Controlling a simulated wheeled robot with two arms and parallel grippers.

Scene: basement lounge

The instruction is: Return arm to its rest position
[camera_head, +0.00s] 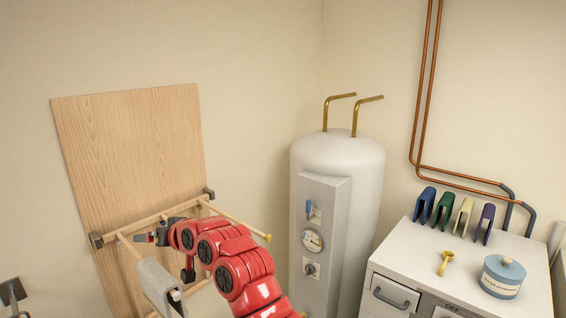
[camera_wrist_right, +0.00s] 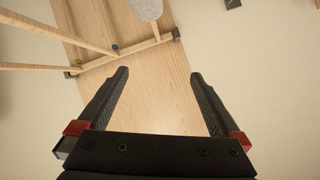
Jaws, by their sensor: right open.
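My right arm is red and reaches up from the bottom of the head view toward a wooden rack on the wall. My right gripper (camera_head: 152,238) is at the rack's rods, seen small in the head view. In the right wrist view my right gripper (camera_wrist_right: 160,88) shows its two black fingers spread apart with nothing between them. The wooden board (camera_wrist_right: 150,120) of the rack lies behind the fingers.
The wooden rack (camera_head: 130,140) has rods sticking out, with a grey cloth (camera_head: 157,283) hanging close to my arm. A white tank (camera_head: 340,170) stands in the corner. A white cabinet (camera_head: 420,250) at the right holds several coloured clips, a yellow piece (camera_head: 445,262) and a lidded jar (camera_head: 502,277).

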